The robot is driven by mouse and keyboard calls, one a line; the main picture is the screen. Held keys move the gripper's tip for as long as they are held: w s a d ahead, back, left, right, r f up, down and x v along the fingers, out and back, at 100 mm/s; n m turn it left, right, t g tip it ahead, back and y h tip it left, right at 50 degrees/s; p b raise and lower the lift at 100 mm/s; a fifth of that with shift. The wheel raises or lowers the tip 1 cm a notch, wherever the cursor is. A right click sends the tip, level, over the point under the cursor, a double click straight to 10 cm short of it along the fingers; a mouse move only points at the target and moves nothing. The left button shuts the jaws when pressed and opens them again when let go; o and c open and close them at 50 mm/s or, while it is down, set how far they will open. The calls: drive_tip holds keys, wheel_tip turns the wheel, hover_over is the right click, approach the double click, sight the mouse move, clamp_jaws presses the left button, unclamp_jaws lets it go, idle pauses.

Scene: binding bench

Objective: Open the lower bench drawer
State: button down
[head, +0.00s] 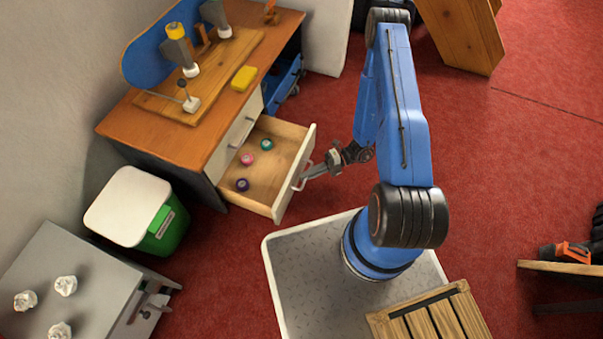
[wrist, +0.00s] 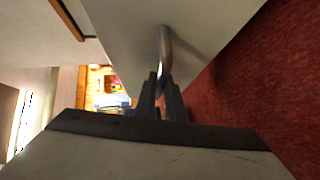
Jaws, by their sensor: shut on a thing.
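The lower bench drawer (head: 273,163) stands pulled well out from the wooden bench (head: 180,137) in the head view. Several small round spools, pink, teal and purple, lie inside it. My gripper (head: 308,173) is at the drawer's front. In the wrist view my gripper (wrist: 162,88) is shut on the metal bar handle (wrist: 165,48) of the white drawer front (wrist: 125,40). The handle also shows in the head view (head: 300,180).
An upper drawer front (head: 236,136) sits closed above the open drawer. A green bin with a white lid (head: 128,205) and a grey cabinet (head: 75,275) stand at left. Tools and a yellow block (head: 244,78) are on the bench top.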

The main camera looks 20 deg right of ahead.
drive_tip(key=shift+d, duration=0.15)
drive_tip(key=c, duration=1.8)
unclamp_jaws()
drive_tip(key=shift+c, duration=0.2)
drive_tip(key=shift+d, duration=0.1)
drive_tip(key=w+d+r, duration=0.2)
drive_tip(key=d, duration=1.5)
drive_tip(key=shift+r, duration=0.15)
drive_tip(key=shift+w+r, duration=0.1)
drive_tip(key=shift+w, duration=0.05)
drive_tip(key=w+a+r+n+g+h, duration=0.15)
drive_tip(key=r+n+h, duration=0.35)
drive_tip(key=r+n, duration=0.9)
drive_tip(key=a+r+n+h, duration=0.2)
drive_tip(key=r+n+h, duration=0.3)
drive_tip(key=r, duration=1.7)
drive_tip(key=s+a+r+n+t+h, duration=0.2)
drive_tip(key=s+r+n+t+h, duration=0.1)
drive_tip(key=s+r+n, duration=0.5)
drive_tip(key=s+a+r+n+t+h, duration=0.2)
drive_tip(key=s+r+n+t, duration=0.3)
drive_tip(key=s+r+n, duration=0.4)
wheel_tip(320, 180, up, 5)
drive_tip(key=shift+s+h, duration=0.6)
drive_tip(key=shift+s, duration=0.65)
